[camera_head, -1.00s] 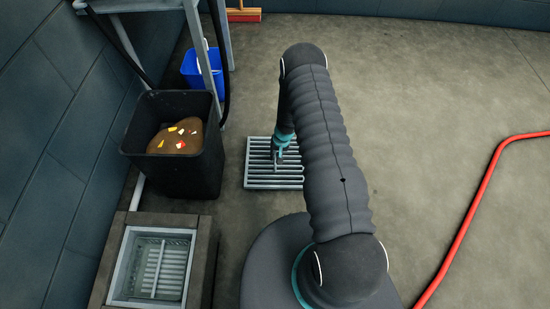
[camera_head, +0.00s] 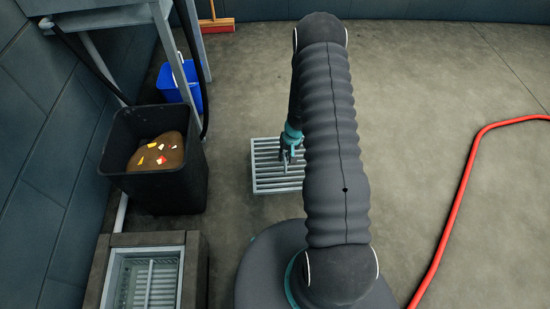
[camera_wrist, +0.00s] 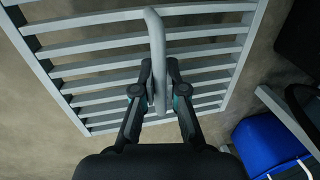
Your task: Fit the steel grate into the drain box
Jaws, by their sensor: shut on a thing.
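The steel grate (camera_head: 262,181) is a light-grey barred panel with a raised bar handle, left of my arm in the head view. In the wrist view the grate (camera_wrist: 85,45) fills the upper part, and its handle (camera_wrist: 156,50) passes between my fingertips. My gripper (camera_head: 291,152) is shut on that handle; it also shows in the wrist view (camera_wrist: 159,85). The grate looks about level; its height above the floor is hard to tell. The drain box (camera_head: 193,285) is at the lower left, its light metal frame around a recess with bars visible inside. The frame's lower edge cuts it off.
A black bin (camera_head: 170,190) with brown waste stands behind the drain box, left of the grate. A blue bucket (camera_head: 180,82) sits by the metal stand's legs (camera_head: 168,50). A red hose (camera_head: 464,190) lies at right. Open floor lies between arm and hose.

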